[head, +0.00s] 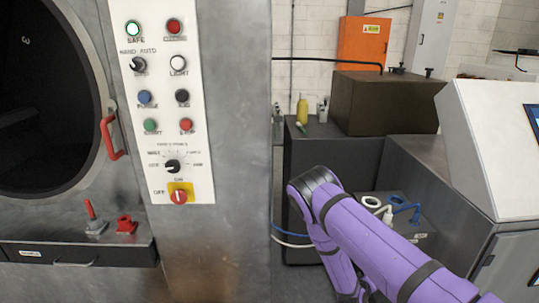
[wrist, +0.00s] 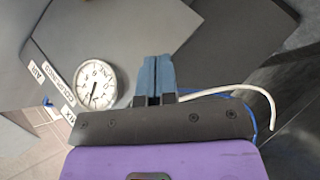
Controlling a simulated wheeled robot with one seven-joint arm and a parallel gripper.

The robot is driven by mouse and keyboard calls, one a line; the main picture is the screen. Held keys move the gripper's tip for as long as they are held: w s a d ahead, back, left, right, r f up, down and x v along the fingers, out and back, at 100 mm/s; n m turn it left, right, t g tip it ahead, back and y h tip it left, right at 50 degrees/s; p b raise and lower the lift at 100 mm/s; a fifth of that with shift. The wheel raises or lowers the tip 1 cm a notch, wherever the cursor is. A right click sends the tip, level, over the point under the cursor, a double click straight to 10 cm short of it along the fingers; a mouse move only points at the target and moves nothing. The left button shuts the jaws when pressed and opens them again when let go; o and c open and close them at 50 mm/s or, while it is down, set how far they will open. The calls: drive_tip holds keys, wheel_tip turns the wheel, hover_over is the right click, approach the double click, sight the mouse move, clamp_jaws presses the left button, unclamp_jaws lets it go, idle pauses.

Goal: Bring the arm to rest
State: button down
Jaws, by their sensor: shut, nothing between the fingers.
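My arm (head: 365,235), in purple covers, reaches in from the lower right of the head view and is bent at a dark joint near the middle. My gripper is hidden in the head view. In the wrist view my gripper (wrist: 155,75) shows its two blue-grey fingers side by side, shut, with nothing held between them. A round white gauge (wrist: 96,86) lies to the left of the fingers in the wrist view. A white hose (wrist: 235,90) curves to their right.
The washer's control panel (head: 165,95) and round opening (head: 40,95) are at left. A dark cabinet (head: 320,165) stands behind my arm. A console (head: 495,140) is at right. A yellow bottle (head: 302,109) and blue and white hose fittings (head: 400,207) are near my arm.

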drive_tip(key=w+a+r+m+g+y, duration=0.1)
drive_tip(key=w+a+r+m+y, duration=0.2)
drive_tip(key=r, duration=0.7)
drive_tip(key=w+a+r+m+g+y, duration=0.1)
drive_tip(key=w+a+r+y, duration=0.2)
drive_tip(key=r, duration=0.7)
drive_tip(key=s+a+r+y, duration=0.1)
drive_tip(key=s+a+r, duration=0.15)
drive_tip(key=r, duration=0.85)
drive_tip(key=s+a+r+y, duration=0.2)
drive_tip(key=s+r, duration=0.1)
drive_tip(key=r, duration=0.9)
drive_tip(key=s+d+r+g+y, duration=0.1)
drive_tip(key=s+r, duration=1.3)
drive_tip(key=s+d+r, duration=0.1)
drive_tip(key=s+r, duration=0.1)
drive_tip(key=s, duration=0.8)
drive_tip(key=s+d+r+h, duration=0.1)
drive_tip(key=s+d+r, duration=0.1)
drive_tip(key=s, duration=0.8)
drive_tip(key=shift+r+n+g, duration=0.3)
drive_tip(key=shift+r+g, duration=0.1)
drive_tip(key=shift+r, duration=0.45)
drive_tip(key=shift+d, duration=0.15)
